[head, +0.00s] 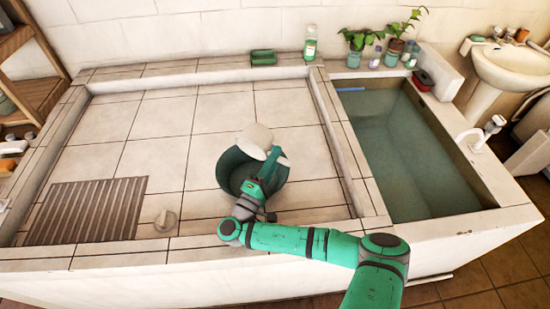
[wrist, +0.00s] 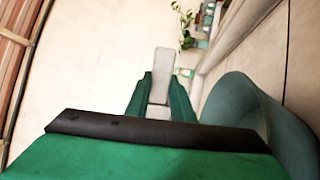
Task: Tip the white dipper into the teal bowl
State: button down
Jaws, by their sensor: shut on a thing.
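The teal bowl (head: 228,178) stands on the tiled slab, and its curved wall fills the right side of the wrist view (wrist: 258,105). The white dipper (head: 255,139) is over the bowl's back rim, with its rounded outer side showing; I cannot see its inside or whether it touches the rim. My gripper (head: 272,157) reaches over the bowl from the front and is shut on the dipper. In the wrist view a pale handle (wrist: 161,75) sticks out between the green fingers (wrist: 160,104). My arm and gripper hide part of the bowl's right side and inside.
A water-filled basin (head: 415,155) lies to the right behind a raised ledge. A green bottle (head: 310,43), a green tray (head: 263,57) and potted plants (head: 356,42) stand along the back. A grate (head: 85,211) and a small knob (head: 165,221) are at front left. The slab's left side is mostly clear.

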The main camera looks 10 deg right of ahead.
dwell(0.3)
jog(key=shift+r+g+y, duration=0.75)
jog(key=shift+g+y, duration=0.15)
jog(key=shift+g, duration=0.3)
jog(key=r+g+y, duration=0.1)
jog(key=g+y, duration=0.1)
jog(key=g, duration=0.1)
jog(key=shift+w+r, duration=0.1)
jog(key=shift+r, duration=0.25)
jog(key=r+g+y, duration=0.1)
jog(key=g+y, duration=0.1)
jog(key=shift+r+g, duration=0.15)
jog(key=shift+g, duration=0.15)
jog(key=shift+w+r+g+y, duration=0.1)
jog(key=shift+r+g+y, duration=0.5)
jog(key=shift+g+y, duration=0.3)
jog(key=shift+d+r+g, duration=0.1)
jog(key=shift+d+g, duration=0.05)
jog(key=shift+g, duration=0.25)
jog(key=shift+s+r+m, duration=0.1)
jog(key=shift+s+m, duration=0.15)
jog(key=shift+m, duration=0.05)
